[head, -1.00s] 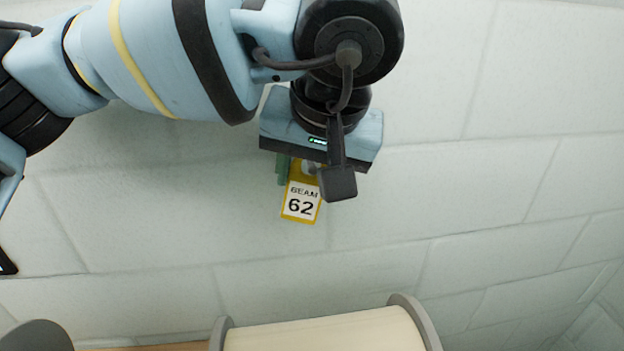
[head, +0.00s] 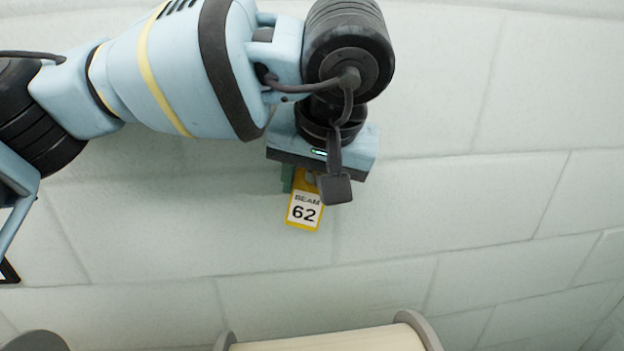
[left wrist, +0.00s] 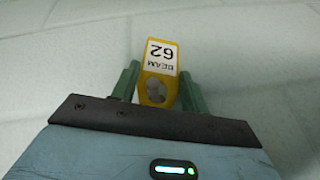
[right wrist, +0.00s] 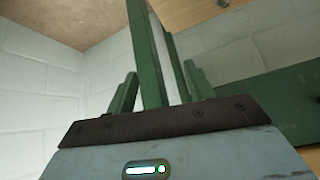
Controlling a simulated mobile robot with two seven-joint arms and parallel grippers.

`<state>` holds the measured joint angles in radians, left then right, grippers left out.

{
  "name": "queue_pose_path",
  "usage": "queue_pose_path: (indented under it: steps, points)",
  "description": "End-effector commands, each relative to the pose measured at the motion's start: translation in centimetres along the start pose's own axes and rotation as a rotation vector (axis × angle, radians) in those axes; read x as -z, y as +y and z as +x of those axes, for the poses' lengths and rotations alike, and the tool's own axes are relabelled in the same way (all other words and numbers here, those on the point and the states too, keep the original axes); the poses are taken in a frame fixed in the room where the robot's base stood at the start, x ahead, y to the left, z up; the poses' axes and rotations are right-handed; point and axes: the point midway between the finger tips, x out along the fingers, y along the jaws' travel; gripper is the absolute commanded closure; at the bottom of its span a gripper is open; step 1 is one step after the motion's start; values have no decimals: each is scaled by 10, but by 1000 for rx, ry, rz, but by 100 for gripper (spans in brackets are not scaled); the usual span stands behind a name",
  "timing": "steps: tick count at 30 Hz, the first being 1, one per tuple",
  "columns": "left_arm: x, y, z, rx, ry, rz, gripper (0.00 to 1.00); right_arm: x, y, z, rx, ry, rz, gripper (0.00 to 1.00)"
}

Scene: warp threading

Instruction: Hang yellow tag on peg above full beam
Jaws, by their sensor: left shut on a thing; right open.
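The yellow tag (head: 304,211) reads "BEAM 62" on a white label. My left gripper (head: 304,180) is shut on its top end, and the tag hangs below it in front of the wall. In the left wrist view the tag (left wrist: 161,60) is between the green fingers, with its hole near the gripper body. I cannot make out a peg; the gripper hides the wall behind it. A full beam (head: 330,341), cream between grey flanges, shows at the bottom of the head view, below the tag. My right gripper (right wrist: 156,92) is open, with a green post beyond its fingers.
A pale block wall (head: 470,210) fills the background, clear to the right of the tag. Another grey flange (head: 36,341) shows at bottom left. In the right wrist view the green upright (right wrist: 147,55) and a wide green panel (right wrist: 265,105) are close to my right gripper.

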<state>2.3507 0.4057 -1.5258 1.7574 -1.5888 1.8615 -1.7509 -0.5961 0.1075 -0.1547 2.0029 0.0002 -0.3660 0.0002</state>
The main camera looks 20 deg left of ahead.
Motion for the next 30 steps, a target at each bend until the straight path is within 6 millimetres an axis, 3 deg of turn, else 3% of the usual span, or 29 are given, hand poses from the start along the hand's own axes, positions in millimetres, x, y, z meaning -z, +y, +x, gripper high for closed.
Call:
queue_pose_path:
  steps: [14,15,20,30]
  points:
    - [0,0,0,0,0,0,77,-1,0,0,0,-1,-1,47]
    - [0,0,0,0,0,0,50,-1,0,0,0,-1,-1,47]
    - [0,0,0,0,0,0,30,-2,0,0,0,-2,-1,47]
    - [0,0,-4,0,1,0,30,-4,0,-1,0,-7,-1,47]
